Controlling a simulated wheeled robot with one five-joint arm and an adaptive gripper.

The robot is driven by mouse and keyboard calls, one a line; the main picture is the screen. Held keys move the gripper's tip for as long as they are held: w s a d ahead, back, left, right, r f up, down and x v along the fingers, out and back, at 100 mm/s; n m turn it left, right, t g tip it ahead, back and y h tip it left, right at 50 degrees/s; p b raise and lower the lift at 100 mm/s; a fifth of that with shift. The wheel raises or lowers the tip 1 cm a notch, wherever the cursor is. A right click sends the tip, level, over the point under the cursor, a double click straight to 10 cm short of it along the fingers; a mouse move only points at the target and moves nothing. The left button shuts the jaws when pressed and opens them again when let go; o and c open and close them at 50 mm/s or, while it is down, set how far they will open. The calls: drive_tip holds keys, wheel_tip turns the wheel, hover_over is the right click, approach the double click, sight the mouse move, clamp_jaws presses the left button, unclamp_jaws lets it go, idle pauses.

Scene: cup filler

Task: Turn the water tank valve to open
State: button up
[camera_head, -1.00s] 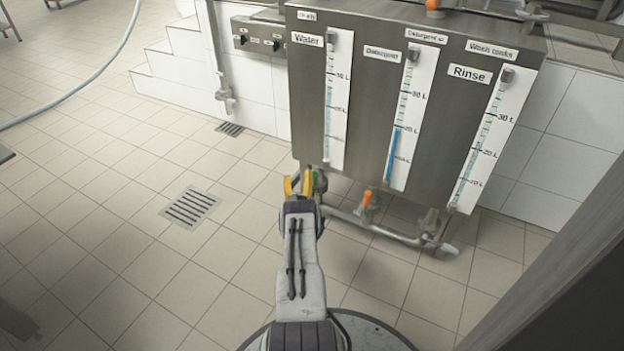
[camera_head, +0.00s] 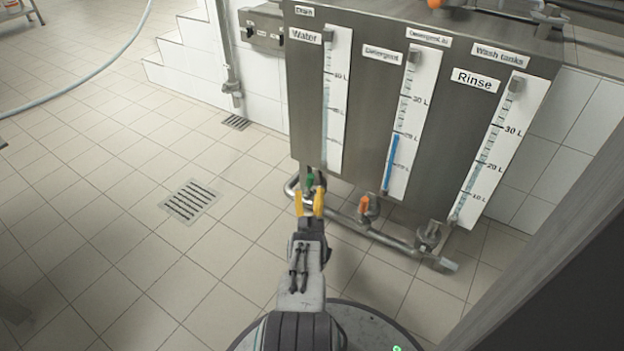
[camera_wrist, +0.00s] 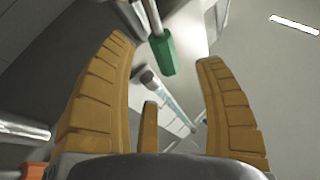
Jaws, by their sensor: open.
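The water tank is the left section of the steel tank (camera_head: 305,110), under the "Water" label (camera_head: 306,37). Its valve has a green handle (camera_head: 310,180), below the tank's lower left edge. In the wrist view the green handle (camera_wrist: 162,54) is near the top, ahead of and between my fingertips, with no finger touching it. My gripper (camera_head: 309,203), with yellow fingers, is just below and in front of the valve in the head view. The gripper also shows in the wrist view (camera_wrist: 165,50). It is open and empty.
An orange-handled valve (camera_head: 364,205) stands right of the green one. A steel pipe (camera_head: 385,238) runs low in front of the tank. A floor drain (camera_head: 189,201) lies left. A dark panel (camera_head: 560,270) is close at right.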

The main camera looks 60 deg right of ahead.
sight(312, 184)
drive_tip(key=b+x, duration=0.1)
drive_tip(key=x, duration=0.2)
drive_tip(key=shift+d, duration=0.15)
drive_tip(key=shift+b+x, duration=0.6)
drive_tip(key=shift+x, duration=0.45)
drive_tip(key=shift+r, duration=0.1)
